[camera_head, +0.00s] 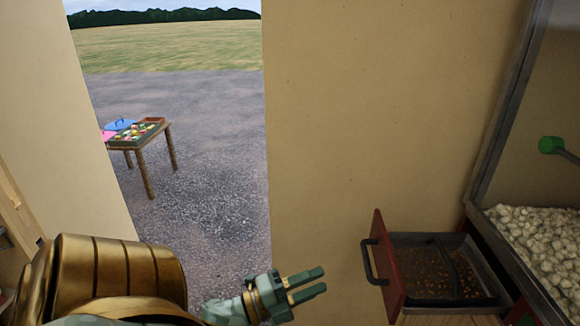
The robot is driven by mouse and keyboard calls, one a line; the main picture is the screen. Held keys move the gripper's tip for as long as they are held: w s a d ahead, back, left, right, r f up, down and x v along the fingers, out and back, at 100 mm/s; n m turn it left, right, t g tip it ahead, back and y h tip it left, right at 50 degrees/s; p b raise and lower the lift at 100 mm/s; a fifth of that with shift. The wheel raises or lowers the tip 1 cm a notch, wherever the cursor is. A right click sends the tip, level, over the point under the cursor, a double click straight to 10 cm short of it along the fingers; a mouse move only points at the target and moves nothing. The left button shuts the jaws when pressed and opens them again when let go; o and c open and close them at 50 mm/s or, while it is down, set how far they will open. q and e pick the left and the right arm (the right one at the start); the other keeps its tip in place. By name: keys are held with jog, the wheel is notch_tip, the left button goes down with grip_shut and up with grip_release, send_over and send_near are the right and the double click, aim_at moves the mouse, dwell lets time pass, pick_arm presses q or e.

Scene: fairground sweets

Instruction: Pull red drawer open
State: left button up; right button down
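The red drawer (385,268) stands pulled out at the lower right, below the glass-sided popcorn case. Its red front faces left and bears a dark bar handle (369,262). Its dark tray, with brown bits like kernels in it, is open to view. My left gripper (323,279) is to the left of the handle and a little lower in the picture, apart from it. Its two green fingers point right with a narrow gap between them, and nothing shows between them. My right gripper does not show.
A popcorn case (483,200) with a heap of popcorn (545,245) and a green-ended tool (550,145) stands at the right. A tan wall (380,120) is behind the drawer. Through the doorway, a wooden table (145,142) with a tray of sweets stands on gravel.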

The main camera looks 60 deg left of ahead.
pick_arm(q)
jog(key=v, duration=0.5)
jog(key=shift+s, duration=0.1)
dwell(0.4)
jog(key=s+a+f+n+g+y, duration=0.1)
jog(key=s+f+n+g+y, duration=0.2)
jog(key=f, duration=0.5)
jog(key=s+a+f+n+g+y, duration=0.1)
jog(key=a+f+n+g+y, duration=0.1)
jog(key=f+n, duration=0.55)
jog(key=s+a+f+n+g+y, duration=0.1)
jog(key=s+f+n+g+y, duration=0.15)
jog(key=f, duration=0.65)
jog(key=s+d+f+n+g+h, duration=0.1)
jog(key=s+d+f+g, duration=0.5)
jog(key=s+f, duration=0.5)
jog(key=s+d+f+n+g+h, duration=0.1)
jog(key=s+d+f+n+g, duration=0.1)
jog(key=s+d+f+g, duration=0.3)
jog(key=shift+s+d+f+g, duration=0.35)
jog(key=shift+s+d+f, duration=1.5)
jog(key=shift+s+f, duration=1.7)
